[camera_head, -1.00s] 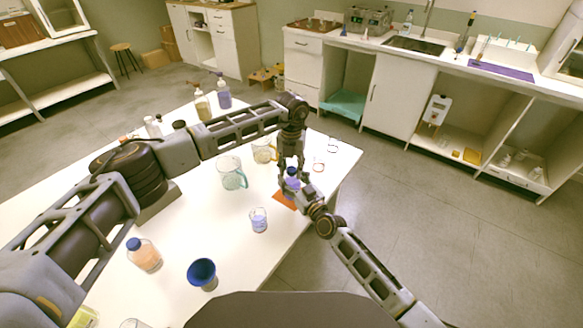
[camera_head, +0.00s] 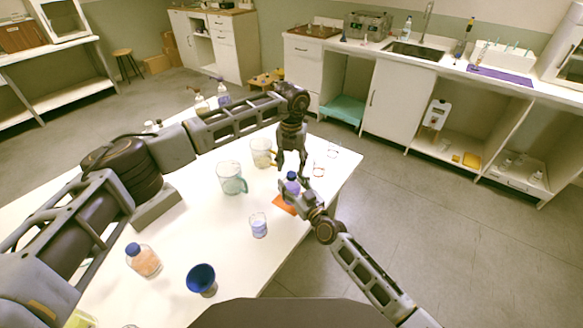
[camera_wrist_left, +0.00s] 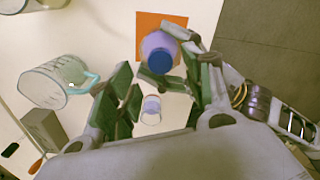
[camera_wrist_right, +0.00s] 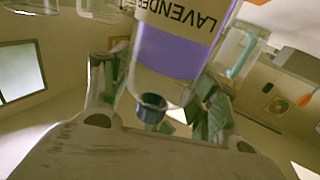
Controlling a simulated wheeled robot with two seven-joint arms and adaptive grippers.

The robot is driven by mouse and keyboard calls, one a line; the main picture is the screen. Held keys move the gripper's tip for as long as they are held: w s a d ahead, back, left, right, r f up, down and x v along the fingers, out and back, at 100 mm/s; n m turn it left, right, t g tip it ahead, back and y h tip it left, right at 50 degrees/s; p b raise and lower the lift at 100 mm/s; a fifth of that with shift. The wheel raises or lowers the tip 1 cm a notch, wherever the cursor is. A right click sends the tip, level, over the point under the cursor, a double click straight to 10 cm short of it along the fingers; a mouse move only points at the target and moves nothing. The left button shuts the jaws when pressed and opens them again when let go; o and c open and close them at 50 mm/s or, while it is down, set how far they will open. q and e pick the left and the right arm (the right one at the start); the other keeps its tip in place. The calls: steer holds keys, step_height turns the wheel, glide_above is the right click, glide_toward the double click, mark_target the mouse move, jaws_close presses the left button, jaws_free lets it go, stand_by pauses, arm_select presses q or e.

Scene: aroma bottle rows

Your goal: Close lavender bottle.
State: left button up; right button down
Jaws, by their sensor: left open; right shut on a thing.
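The lavender bottle (camera_head: 292,184) is upright over the orange mat (camera_head: 281,204); its label shows inverted in the right wrist view (camera_wrist_right: 180,45). A blue cap (camera_wrist_right: 151,108) sits at its mouth, and the cap's round top shows in the left wrist view (camera_wrist_left: 160,62). How tightly it is seated cannot be told. My right gripper (camera_head: 287,189) is shut on the bottle's side. My left gripper (camera_head: 292,176) is open above the bottle, fingers pointing down on either side of the cap and apart from it.
A glass beaker (camera_head: 258,227) stands near the mat. A bottle with orange contents (camera_head: 143,260) and a blue cup (camera_head: 201,278) stand nearer me. The table's right edge is close to the mat.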

mark_target(292, 174)
arm_select(q)
steer(key=shift+r, duration=0.15)
steer(key=shift+c, duration=0.2)
steer(key=shift+r, duration=1.65)
steer(key=shift+f, duration=0.15)
steer(key=shift+f, duration=3.85)
steer(key=shift+c, duration=0.2)
steer(key=c, duration=1)
steer(key=o, duration=1.1)
